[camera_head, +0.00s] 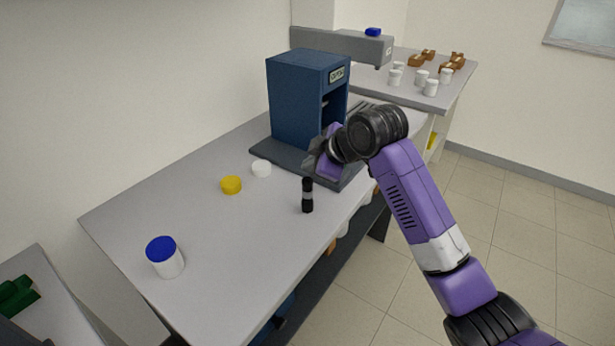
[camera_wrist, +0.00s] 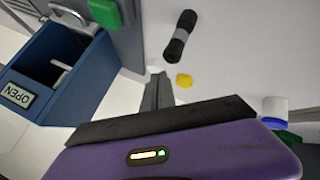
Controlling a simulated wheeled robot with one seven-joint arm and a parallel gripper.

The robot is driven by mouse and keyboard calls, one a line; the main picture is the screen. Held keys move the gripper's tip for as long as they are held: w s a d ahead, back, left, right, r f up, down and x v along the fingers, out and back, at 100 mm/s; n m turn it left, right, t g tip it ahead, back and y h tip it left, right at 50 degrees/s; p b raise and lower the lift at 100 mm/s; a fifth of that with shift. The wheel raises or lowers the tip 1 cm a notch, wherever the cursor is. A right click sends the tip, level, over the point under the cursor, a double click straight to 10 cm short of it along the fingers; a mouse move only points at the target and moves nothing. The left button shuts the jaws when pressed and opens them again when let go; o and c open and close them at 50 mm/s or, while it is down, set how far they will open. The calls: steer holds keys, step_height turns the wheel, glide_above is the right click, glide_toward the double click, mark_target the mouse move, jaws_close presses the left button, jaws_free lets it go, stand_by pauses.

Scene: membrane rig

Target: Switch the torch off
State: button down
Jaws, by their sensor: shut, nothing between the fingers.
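The torch (camera_head: 307,196) is a short black cylinder with a grey band around its middle, on the grey bench near its front edge. It also shows in the wrist view (camera_wrist: 180,37), top centre. I cannot tell which part of it is the switch or whether it is lit. My gripper (camera_head: 316,163) is above the bench, just beyond the torch in the head view and apart from it. In the wrist view its fingers (camera_wrist: 157,90) are together and hold nothing.
A blue box (camera_head: 295,100) with an OPEN sign stands on a dark base behind my gripper. A green block (camera_wrist: 104,12) is beside it. A yellow lid (camera_head: 231,185), a white lid (camera_head: 261,168) and a blue-capped jar (camera_head: 165,258) sit left of the torch. The bench between is clear.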

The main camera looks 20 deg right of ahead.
step_height(320, 180, up, 6)
steer(key=p, duration=0.4)
steer(key=shift+f, duration=0.1)
steer(key=shift+w, duration=0.1)
